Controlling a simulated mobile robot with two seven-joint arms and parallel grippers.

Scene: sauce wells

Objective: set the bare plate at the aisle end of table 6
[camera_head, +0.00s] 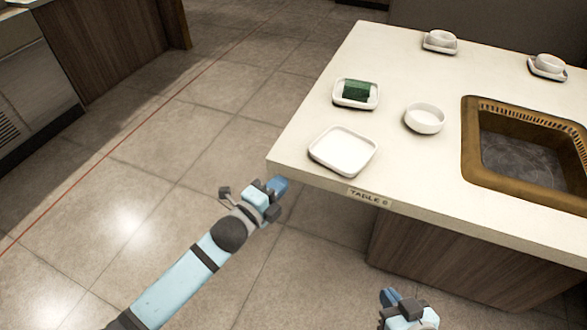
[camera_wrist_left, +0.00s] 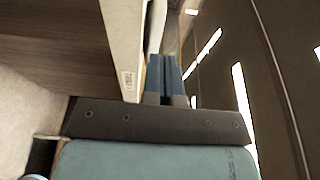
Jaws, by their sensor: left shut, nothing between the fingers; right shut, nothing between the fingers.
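The bare plate (camera_head: 343,151), white, square and empty, lies flat on table 6 (camera_head: 300,118) near its front left corner, at the end by the aisle. My left gripper (camera_head: 278,187) is shut and empty, just off that corner and apart from the plate. In the left wrist view its blue fingers (camera_wrist_left: 164,75) are together beside the table's edge (camera_wrist_left: 112,35). My right gripper (camera_head: 390,297) is shut and empty in front of the table, low in the head view. The table's label (camera_head: 368,197) reads TABLE 6.
Behind the plate is a small dish with a green block (camera_head: 356,91). A white bowl (camera_head: 425,118) stands to its right, before a sunken brown-rimmed well (camera_head: 475,165). Two stacked bowl-and-dish sets (camera_head: 440,41) (camera_head: 547,66) are at the back. The aisle floor (camera_head: 150,150) at left is clear.

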